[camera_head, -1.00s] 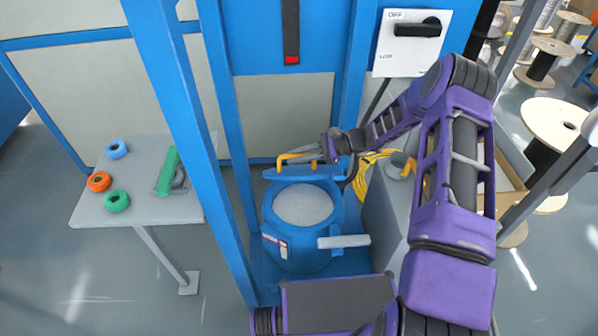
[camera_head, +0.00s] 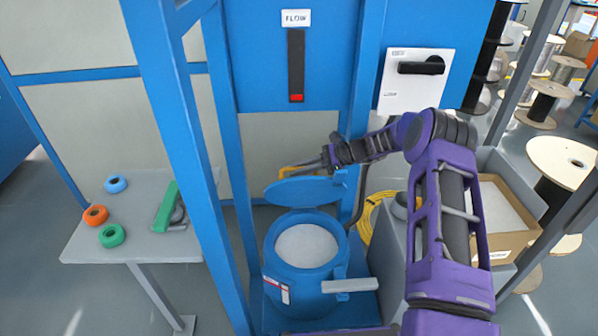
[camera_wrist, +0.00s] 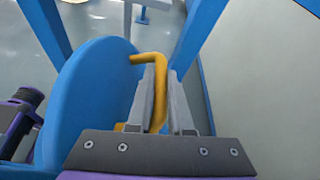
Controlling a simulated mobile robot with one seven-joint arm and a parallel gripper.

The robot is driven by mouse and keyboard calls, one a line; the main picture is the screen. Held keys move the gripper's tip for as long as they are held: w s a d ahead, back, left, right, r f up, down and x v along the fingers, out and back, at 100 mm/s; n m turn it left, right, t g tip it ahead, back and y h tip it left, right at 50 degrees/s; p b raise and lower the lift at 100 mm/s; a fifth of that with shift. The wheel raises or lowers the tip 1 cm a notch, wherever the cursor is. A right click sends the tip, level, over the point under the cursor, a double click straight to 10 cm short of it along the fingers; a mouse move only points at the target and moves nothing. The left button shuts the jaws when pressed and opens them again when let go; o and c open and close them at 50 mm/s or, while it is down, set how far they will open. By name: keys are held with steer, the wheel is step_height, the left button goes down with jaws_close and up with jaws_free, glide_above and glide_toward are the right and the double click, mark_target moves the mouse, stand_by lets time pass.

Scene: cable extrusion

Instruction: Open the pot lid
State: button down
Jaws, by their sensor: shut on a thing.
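The blue pot (camera_head: 290,278) stands on a blue base inside the blue frame, its mouth uncovered and pale grey material (camera_head: 307,246) showing inside. The round blue lid (camera_head: 305,191) is tilted up behind the mouth, at the hinge on the right side of the pot's rear. It also shows in the wrist view (camera_wrist: 92,95). My gripper (camera_head: 322,164) is behind the raised lid, shut on its yellow handle (camera_wrist: 157,90). In the wrist view the handle runs between the two grey fingers (camera_wrist: 160,100).
A blue frame post (camera_head: 200,150) stands left of the pot, and a blue panel with a black rotary switch (camera_head: 421,67) behind. A grey table (camera_head: 140,225) with tape rolls is at the left. A grey machine (camera_head: 400,225) and a cardboard box (camera_head: 497,225) stand at the right.

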steer(key=c, duration=0.8)
jaws_free()
steer(key=shift+c, duration=0.2)
steer(key=shift+d, duration=0.1)
steer(key=p+v, duration=0.1)
steer(key=v, duration=1.6)
steer(key=shift+d+r, duration=0.15)
